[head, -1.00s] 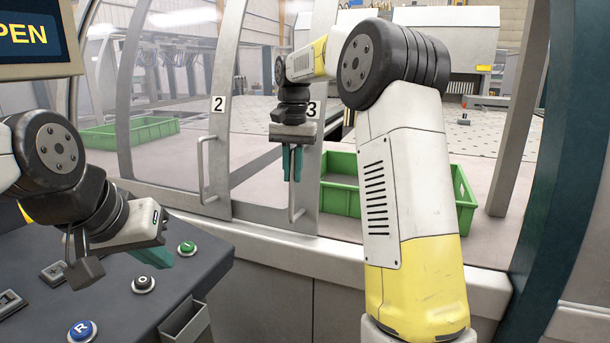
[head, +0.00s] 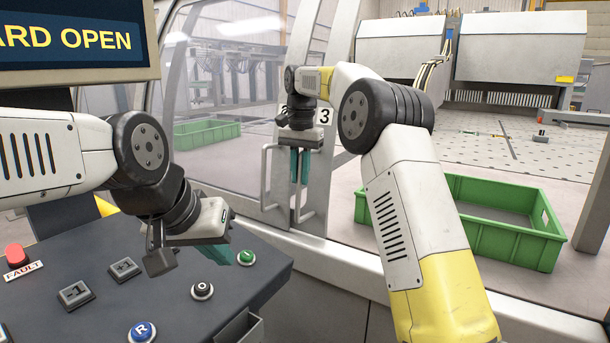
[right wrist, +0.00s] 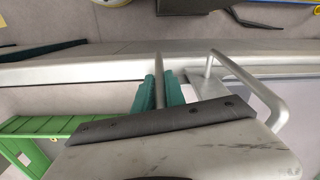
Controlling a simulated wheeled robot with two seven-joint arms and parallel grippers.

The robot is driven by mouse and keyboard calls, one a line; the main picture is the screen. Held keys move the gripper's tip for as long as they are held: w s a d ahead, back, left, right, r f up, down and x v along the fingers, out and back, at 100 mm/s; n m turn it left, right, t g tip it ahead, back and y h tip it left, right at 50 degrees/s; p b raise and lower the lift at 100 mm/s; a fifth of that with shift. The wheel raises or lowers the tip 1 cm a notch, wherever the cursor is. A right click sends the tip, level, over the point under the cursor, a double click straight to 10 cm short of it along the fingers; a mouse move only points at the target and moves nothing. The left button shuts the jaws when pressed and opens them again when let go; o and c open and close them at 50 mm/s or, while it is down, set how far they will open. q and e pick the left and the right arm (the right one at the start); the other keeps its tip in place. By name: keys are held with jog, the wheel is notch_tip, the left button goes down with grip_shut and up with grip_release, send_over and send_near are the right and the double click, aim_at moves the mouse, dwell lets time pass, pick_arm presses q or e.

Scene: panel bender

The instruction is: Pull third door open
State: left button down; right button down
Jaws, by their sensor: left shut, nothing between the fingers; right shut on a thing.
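The third door (head: 315,150), a grey frame marked 3, stands close beside the second door's handle (head: 265,180). Its "3" label shows at the top, while the "2" label is mostly hidden behind my wrist. My right gripper (head: 300,180) is shut on the third door's upright handle (head: 298,207). In the right wrist view the teal fingers (right wrist: 160,92) close around a thin bar, with another bent handle (right wrist: 262,90) to the right. My left gripper (head: 218,254) is shut and empty, above the control panel near the green button.
A control panel (head: 100,285) with several buttons stands at lower left, under a screen (head: 75,40) reading "ARD OPEN". A green crate (head: 490,240) sits inside the opening right of the door. A wide gap shows there.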

aim_at(300, 153)
jog(key=c, duration=1.4)
grip_release()
jog(key=shift+d+r, duration=0.15)
jog(key=shift+r, duration=3.75)
